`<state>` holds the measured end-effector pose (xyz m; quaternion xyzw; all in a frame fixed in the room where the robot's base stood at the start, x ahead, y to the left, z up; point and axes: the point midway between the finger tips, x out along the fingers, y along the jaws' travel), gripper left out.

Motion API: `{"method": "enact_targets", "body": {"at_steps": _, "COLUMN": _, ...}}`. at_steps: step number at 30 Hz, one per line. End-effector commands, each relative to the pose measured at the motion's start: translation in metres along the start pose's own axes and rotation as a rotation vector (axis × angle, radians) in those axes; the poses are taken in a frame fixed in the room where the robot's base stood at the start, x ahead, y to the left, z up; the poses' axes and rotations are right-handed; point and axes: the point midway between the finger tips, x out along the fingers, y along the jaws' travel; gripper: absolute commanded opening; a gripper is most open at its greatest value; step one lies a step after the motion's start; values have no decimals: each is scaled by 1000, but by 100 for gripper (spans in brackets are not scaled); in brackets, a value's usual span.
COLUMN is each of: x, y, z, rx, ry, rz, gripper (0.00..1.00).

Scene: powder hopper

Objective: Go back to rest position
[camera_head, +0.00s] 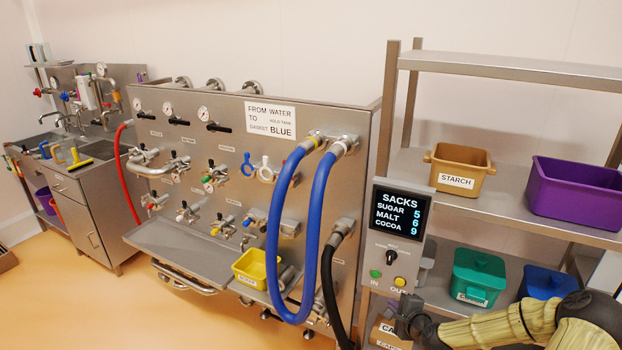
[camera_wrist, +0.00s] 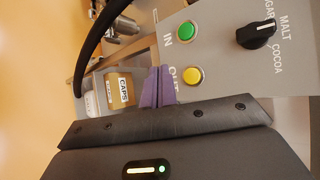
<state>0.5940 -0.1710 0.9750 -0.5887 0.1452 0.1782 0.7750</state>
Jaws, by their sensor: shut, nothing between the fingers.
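My gripper (camera_wrist: 157,88) shows its two purple fingers pressed together and empty in the wrist view. They are in front of the sack control panel (camera_wrist: 222,70), near its yellow OUT button (camera_wrist: 193,76); I cannot tell whether they touch it. The green IN button (camera_wrist: 187,31) and a black selector knob (camera_wrist: 256,35) are also on this panel. In the head view my dark gripper (camera_head: 408,314) is low at the right, just below the panel (camera_head: 381,262). The fingertips are hard to make out there. The display (camera_head: 401,213) reads sugar 5, malt 6, cocoa 9.
Steel shelves (camera_head: 500,200) at the right hold a STARCH bin (camera_head: 458,169), a purple bin (camera_head: 578,190) and a green bin (camera_head: 480,276). Blue hoses (camera_head: 320,230) and a black hose (camera_head: 330,285) hang left of the panel. The orange floor (camera_head: 75,300) is clear at the left.

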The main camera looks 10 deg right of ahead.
Motion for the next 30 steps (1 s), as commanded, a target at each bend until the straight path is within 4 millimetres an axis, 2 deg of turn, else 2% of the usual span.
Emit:
{"method": "enact_targets", "body": {"at_steps": 5, "x": -6, "y": 14, "z": 35, "rx": -203, "ry": -57, "rz": 137, "gripper": 0}}
{"method": "enact_targets", "body": {"at_steps": 11, "x": -31, "y": 34, "z": 79, "rx": -555, "ry": -143, "rz": 357, "gripper": 0}}
{"method": "enact_targets", "body": {"at_steps": 19, "x": -86, "y": 39, "z": 118, "rx": -975, "ry": -236, "rz": 596, "gripper": 0}}
{"method": "enact_targets", "body": {"at_steps": 30, "x": -183, "y": 21, "z": 165, "rx": -1410, "ry": -363, "rz": 803, "gripper": 0}}
